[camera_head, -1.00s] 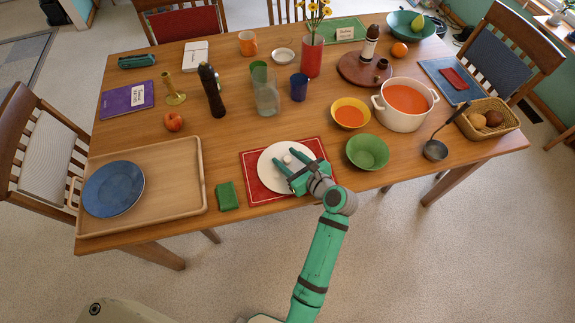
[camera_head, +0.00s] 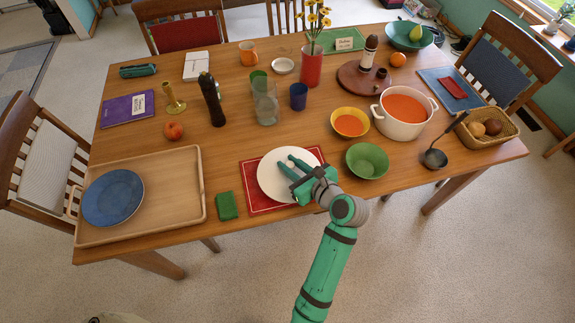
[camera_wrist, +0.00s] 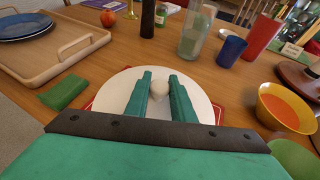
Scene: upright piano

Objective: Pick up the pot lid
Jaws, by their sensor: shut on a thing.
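The pot lid (camera_head: 269,183) is a flat white disc with a small round knob. It lies over the red placemat (camera_head: 254,200) at the table's front edge; I cannot tell whether it rests fully on the mat. My gripper (camera_head: 291,164) reaches over the lid from the front right, its two green fingers shut on the knob. In the wrist view the lid (camera_wrist: 110,95) spreads under my gripper (camera_wrist: 160,79), with the pale knob (camera_wrist: 159,86) between the fingers. The fingers and wrist hide part of the lid. The white pot (camera_head: 404,127) stands at the right with orange soup in it.
A green bowl (camera_head: 367,161) stands close right of the lid, with a yellow bowl (camera_head: 350,120) behind it. A green cloth (camera_head: 227,205) and a wooden tray (camera_head: 180,190) are to the left. A glass (camera_head: 265,104) and blue cup (camera_head: 298,96) stand behind.

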